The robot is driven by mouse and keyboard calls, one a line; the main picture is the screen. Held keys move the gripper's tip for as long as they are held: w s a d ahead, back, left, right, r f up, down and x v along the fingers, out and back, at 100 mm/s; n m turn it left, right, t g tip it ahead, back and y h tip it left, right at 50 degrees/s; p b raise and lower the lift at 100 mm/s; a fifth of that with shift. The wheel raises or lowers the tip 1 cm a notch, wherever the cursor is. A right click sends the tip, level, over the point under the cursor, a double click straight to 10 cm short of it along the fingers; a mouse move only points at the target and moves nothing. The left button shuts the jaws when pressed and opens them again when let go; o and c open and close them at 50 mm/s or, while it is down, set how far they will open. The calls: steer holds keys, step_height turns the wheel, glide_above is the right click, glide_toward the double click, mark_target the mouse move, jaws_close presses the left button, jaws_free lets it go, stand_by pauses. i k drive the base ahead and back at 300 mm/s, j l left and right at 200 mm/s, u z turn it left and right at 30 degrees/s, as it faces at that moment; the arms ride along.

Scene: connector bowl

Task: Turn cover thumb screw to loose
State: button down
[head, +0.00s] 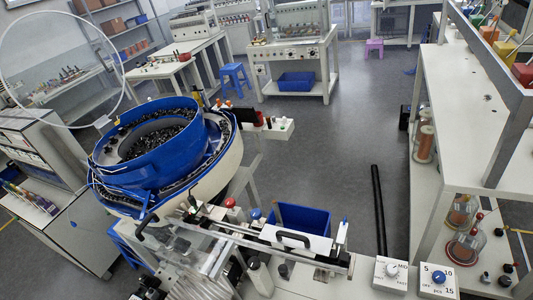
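The feeder has a blue bowl (160,155) full of small black parts, on a cream base (222,178). In front of it is a rail assembly (230,245) with metal bars. A white cover plate (318,241) with a black handle (293,237) sits toward its right part. A red knob (230,203) and a blue knob (256,213) stand behind the rail. I cannot tell which small part is the cover thumb screw, nor whether it is tight or loose. My gripper is not visible in the head view.
A blue bin (300,217) stands behind the cover plate. Two dial boxes, one with a white knob (391,270) and one with a blue knob (438,277), are at the lower right. A white shelf bench (465,110) stands at right. Grey floor (330,140) is open in the middle.

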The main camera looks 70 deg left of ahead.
mark_target(255, 214)
steer(key=l+u, duration=0.1)
steer(key=u, duration=0.3)
steer(key=k+u, duration=0.1)
steer(key=u, duration=0.3)
steer(key=l+u, duration=0.1)
steer(key=u, duration=0.3)
steer(key=k+u, duration=0.15)
steer(key=u, duration=0.25)
steer(key=k, duration=0.5)
